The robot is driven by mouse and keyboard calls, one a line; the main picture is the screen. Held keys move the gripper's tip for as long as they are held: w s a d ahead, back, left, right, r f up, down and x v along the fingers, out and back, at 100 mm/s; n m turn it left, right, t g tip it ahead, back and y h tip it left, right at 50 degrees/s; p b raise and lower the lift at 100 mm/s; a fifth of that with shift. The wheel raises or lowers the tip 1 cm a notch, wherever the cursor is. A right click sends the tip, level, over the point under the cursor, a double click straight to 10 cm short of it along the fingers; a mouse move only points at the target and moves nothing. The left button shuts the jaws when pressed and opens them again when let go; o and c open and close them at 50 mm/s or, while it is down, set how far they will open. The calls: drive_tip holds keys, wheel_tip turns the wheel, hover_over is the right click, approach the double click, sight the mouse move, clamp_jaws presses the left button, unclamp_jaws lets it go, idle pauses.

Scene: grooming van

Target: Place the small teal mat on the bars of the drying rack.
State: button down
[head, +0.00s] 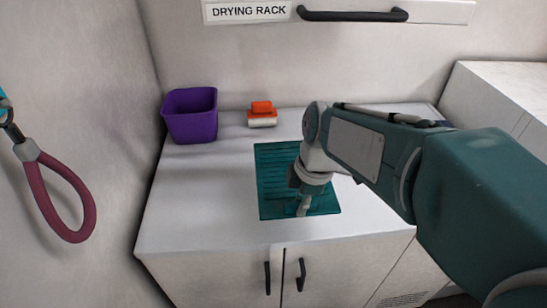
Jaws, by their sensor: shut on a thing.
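The teal mat (272,178) lies flat on the white counter in the head view, with raised ribs across it. My gripper (304,207) points down at the mat's near part and is shut on it. My gripper and wrist hide part of the mat's right side. A white panel labelled DRYING RACK (249,12), with a black handle (352,15), is on the back wall at the top of the view. No rack bars show.
A purple bin (190,118) stands at the counter's back left. An orange and white brush-like object (262,114) sits behind the mat. A maroon loop (62,200) hangs at the left wall. The counter (195,205) is clear left of the mat.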

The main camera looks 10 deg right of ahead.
drive_tip(key=w+f, duration=0.1)
drive_tip(key=w, duration=0.1)
drive_tip(key=w+f, duration=0.1)
drive_tip(key=w, duration=0.2)
drive_tip(key=w+f, duration=0.1)
drive_tip(key=w, duration=0.1)
drive_tip(key=shift+w+f, duration=0.3)
drive_tip(key=w+f, duration=0.5)
drive_tip(key=shift+w+f, duration=0.15)
drive_tip(key=shift+f, duration=0.25)
drive_tip(key=shift+w+a+f, duration=0.1)
drive_tip(key=shift+w+f, duration=0.05)
drive_tip(key=shift+f, duration=1.55)
drive_tip(key=shift+f, duration=0.1)
drive_tip(key=c, duration=0.6)
unclamp_jaws()
